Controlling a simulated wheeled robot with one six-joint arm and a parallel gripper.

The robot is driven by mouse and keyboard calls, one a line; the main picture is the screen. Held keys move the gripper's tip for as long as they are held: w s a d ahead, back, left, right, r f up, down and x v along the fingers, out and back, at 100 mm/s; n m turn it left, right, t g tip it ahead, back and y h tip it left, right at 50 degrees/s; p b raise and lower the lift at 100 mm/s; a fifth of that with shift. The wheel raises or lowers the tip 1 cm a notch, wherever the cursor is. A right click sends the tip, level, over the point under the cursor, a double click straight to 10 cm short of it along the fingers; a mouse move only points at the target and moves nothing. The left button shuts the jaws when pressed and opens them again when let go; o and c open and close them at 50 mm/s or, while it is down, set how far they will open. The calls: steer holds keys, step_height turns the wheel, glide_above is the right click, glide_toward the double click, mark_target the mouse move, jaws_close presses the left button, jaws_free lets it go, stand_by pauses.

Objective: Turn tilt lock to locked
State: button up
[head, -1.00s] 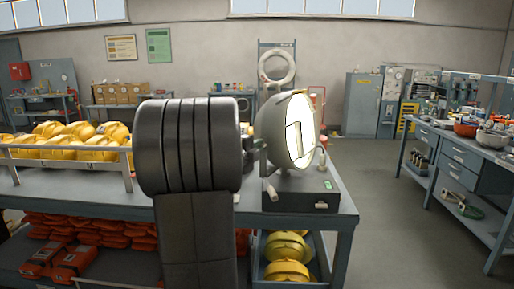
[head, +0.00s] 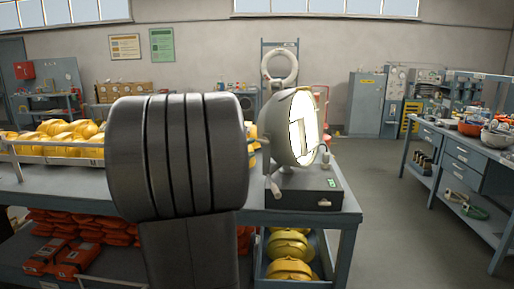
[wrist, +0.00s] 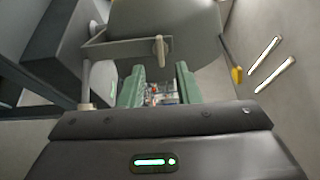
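A round searchlight (head: 280,122) with a bright white face stands on a dark base box (head: 302,190) at the right end of the bench in the head view. A pale-ended lever (head: 273,187) hangs on its near side; I cannot tell whether it is the tilt lock or its setting. In the wrist view, the grey lamp housing (wrist: 165,18) fills the top, with a bracket (wrist: 118,50) and a pale handle (wrist: 160,50) ahead of my gripper. My gripper (wrist: 160,80) has two green fingers apart, with nothing seen between them. In the head view my arm hides the gripper.
The bench (head: 345,205) has a rack of yellow helmets (head: 55,135) at left, with orange packs and yellow gear below. A pale rounded part (wrist: 103,82) and post (wrist: 87,105) are close to the left finger. Open floor lies right, before another bench (head: 455,150).

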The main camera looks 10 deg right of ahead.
mark_target(261, 142)
steer(key=v, duration=0.7)
steer(key=shift+b, duration=0.3)
steer(key=shift+w+d, duration=0.1)
steer(key=p+x, duration=0.1)
steer(key=x, duration=1.2)
steer(key=shift+w+d+p, duration=0.25)
steer(key=shift+w+p, duration=0.05)
steer(key=shift+p, duration=0.1)
steer(key=shift+s+a, duration=0.1)
